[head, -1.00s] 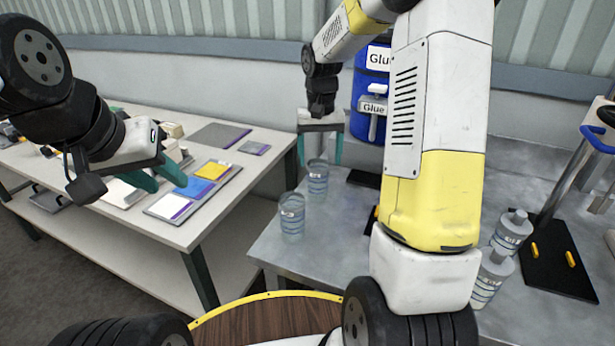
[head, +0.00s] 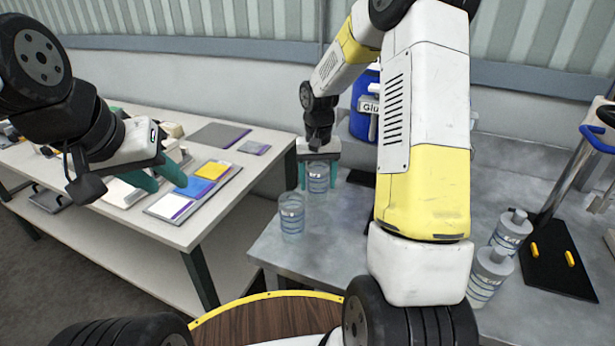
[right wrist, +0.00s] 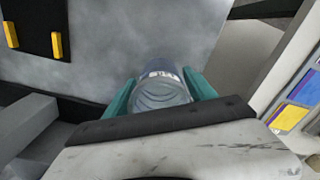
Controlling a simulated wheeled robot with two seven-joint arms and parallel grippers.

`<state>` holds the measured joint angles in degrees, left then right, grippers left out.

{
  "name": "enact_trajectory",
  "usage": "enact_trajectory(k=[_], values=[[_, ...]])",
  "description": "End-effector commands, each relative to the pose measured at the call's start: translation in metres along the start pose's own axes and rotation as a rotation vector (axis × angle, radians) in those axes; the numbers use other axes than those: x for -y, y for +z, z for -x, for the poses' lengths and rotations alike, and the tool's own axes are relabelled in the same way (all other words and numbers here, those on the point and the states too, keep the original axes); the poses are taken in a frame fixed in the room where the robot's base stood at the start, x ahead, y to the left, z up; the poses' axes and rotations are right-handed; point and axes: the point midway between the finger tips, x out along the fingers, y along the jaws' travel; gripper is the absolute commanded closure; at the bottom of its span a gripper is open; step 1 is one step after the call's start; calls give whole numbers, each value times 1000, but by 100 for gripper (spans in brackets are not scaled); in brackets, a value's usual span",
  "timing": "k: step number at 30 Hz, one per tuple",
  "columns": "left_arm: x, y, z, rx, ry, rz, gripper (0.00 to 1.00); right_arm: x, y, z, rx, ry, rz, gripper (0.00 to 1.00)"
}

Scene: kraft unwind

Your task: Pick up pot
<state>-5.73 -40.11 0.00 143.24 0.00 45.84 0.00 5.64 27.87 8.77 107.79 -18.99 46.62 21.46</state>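Two clear pots with bluish bands stand on the grey metal table. The farther pot (head: 318,180) is upright near the table's left edge, and the nearer pot (head: 291,215) stands in front of it. My right gripper (head: 318,172) points down over the farther pot, with its teal fingers open on either side. The right wrist view also shows this pot (right wrist: 162,92) between the fingers; whether they touch it is hard to tell. My left gripper (head: 157,178) is open and empty over the white table at left.
Two capped bottles (head: 511,232) (head: 490,272) stand on the right of the grey table (head: 340,255). A blue glue drum (head: 362,120) is behind my right arm. A black-based stand (head: 558,255) is at right. The white table (head: 235,150) holds coloured panels (head: 197,187).

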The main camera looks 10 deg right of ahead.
Motion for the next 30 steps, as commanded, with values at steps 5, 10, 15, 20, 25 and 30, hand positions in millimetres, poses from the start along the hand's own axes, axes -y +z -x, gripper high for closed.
enact_trajectory(k=[5, 10, 15, 20, 25, 30], values=[[0, 0, 0, 0, 0, 0, 64, 0, 0, 0, 0, 0, 0, 73], [0, 0, 0, 0, 0, 0, 64, 0, 0, 0, 0, 0, 0, 94], [0, 0, 0, 0, 0, 0, 64, 0, 0, 2, -1, 0, 0, 94], [0, 0, 0, 0, 0, 0, 64, 0, -1, 20, -5, 1, 1, 94], [0, 0, 0, 0, 0, 0, 64, 0, -1, 56, -6, 0, 1, 94], [0, 0, 0, 0, 0, 0, 64, 0, -1, 85, -4, 0, -1, 94]])
